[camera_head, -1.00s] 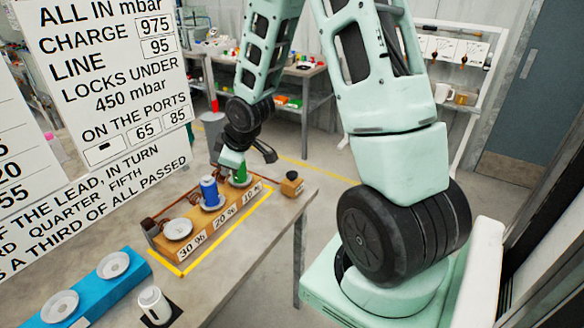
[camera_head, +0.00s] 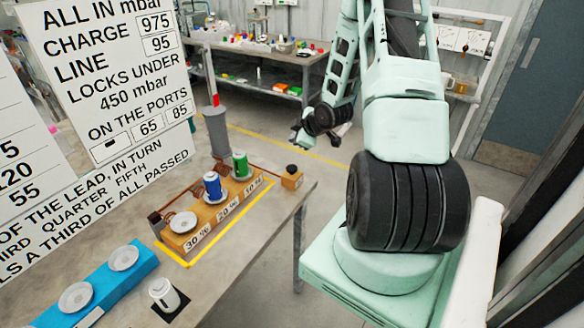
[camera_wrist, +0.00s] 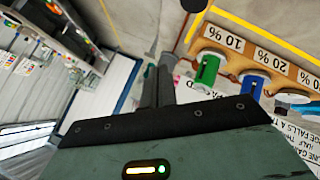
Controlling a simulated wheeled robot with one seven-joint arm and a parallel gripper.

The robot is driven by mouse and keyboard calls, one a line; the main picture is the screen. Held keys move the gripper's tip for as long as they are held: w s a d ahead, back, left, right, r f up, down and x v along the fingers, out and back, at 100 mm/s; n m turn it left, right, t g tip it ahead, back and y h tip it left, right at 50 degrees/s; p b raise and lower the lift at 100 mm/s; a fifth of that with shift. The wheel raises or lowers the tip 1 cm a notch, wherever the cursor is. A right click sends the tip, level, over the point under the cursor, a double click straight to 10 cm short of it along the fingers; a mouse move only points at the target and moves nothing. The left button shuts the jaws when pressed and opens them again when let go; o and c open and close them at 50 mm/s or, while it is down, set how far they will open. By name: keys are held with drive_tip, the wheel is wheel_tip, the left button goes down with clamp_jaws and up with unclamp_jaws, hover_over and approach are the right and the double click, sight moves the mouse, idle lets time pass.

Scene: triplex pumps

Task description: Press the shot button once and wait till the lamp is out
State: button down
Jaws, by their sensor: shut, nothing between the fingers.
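A small wooden box (camera_head: 291,181) with a black round knob (camera_head: 291,168) on top, which looks like the shot button, stands at the right end of the bench. In the wrist view a dark round shape at the top edge may be this knob. My gripper (camera_head: 298,139) is in the air beyond and above the box, apart from it. Its dark fingers (camera_wrist: 157,75) are shut and empty in the wrist view. A wooden board (camera_head: 176,241) labelled 30, 20 and 10 % bears a blue cylinder (camera_head: 212,187) and a green cylinder (camera_head: 240,166). I cannot make out a lit lamp.
A grey cylinder (camera_head: 217,132) stands behind the board. Large printed signs (camera_head: 110,75) rise at the left. Floor right of the bench is open.

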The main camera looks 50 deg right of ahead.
drive_tip(key=shift+f, duration=0.1)
drive_tip(key=b, duration=0.7)
approach(291, 166)
drive_tip(key=w+f, duration=0.1)
drive_tip(key=w, duration=0.2)
drive_tip(key=w+d+f, duration=0.1)
drive_tip(key=w, duration=0.1)
drive_tip(key=shift+f, duration=0.35)
drive_tip(key=shift+f, duration=0.1)
idle(1.0)
drive_tip(key=shift+f+b, duration=0.3)
drive_tip(key=shift+b, duration=0.1)
drive_tip(key=shift+f+b, duration=0.65)
drive_tip(key=shift+f, duration=0.1)
idle(0.7)
drive_tip(key=shift+r, duration=0.1)
drive_tip(key=shift+r+p, duration=0.8)
drive_tip(key=shift+r, duration=0.25)
drive_tip(key=shift+r, duration=0.15)
drive_tip(key=shift+r+p, duration=1.85)
drive_tip(key=shift+r, duration=0.55)
